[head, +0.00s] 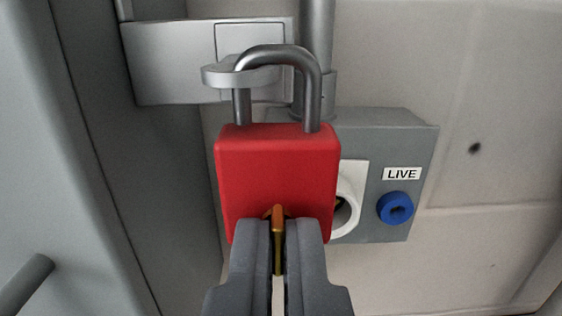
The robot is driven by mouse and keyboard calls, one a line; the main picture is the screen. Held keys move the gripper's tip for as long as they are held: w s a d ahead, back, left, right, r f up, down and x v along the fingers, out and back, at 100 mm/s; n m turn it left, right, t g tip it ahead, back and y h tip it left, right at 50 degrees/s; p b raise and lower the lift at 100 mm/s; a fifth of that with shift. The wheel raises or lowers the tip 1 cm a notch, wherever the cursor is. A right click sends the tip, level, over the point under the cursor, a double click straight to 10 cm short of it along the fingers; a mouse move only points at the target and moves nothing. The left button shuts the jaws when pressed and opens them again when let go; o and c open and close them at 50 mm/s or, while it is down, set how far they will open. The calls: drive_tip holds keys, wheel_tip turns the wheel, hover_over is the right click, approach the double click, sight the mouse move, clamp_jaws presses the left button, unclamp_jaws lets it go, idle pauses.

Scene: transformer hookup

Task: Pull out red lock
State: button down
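The red lock (277,165) hangs upright in the middle of the head view. Its steel shackle (312,85) passes through a metal ring (238,75) on the latch plate, and both shackle legs run down to the top of the red body. A brass-coloured key (278,228) stands at the lower front of the lock. My gripper (278,235) is below and in front of the lock, with its two dark fingers shut on the key. The fingertips overlap the lock's lower edge in the picture. How deep the key sits in the lock is hidden.
Behind the lock, to the right, is a grey box (420,145) with a LIVE label (401,174), a blue socket (397,208) and a white round fitting (347,205) partly hidden by the lock. A grey door panel (70,150) stands at the left.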

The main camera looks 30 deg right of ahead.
drive_tip(key=shift+a, duration=0.1)
drive_tip(key=m+b, duration=0.6)
drive_tip(key=shift+w+r+m, duration=0.1)
drive_tip(key=shift+r+m, duration=0.05)
drive_tip(key=shift+m, duration=0.25)
idle(0.3)
drive_tip(key=c, duration=1.6)
unclamp_jaws()
drive_tip(key=shift+c, duration=0.2)
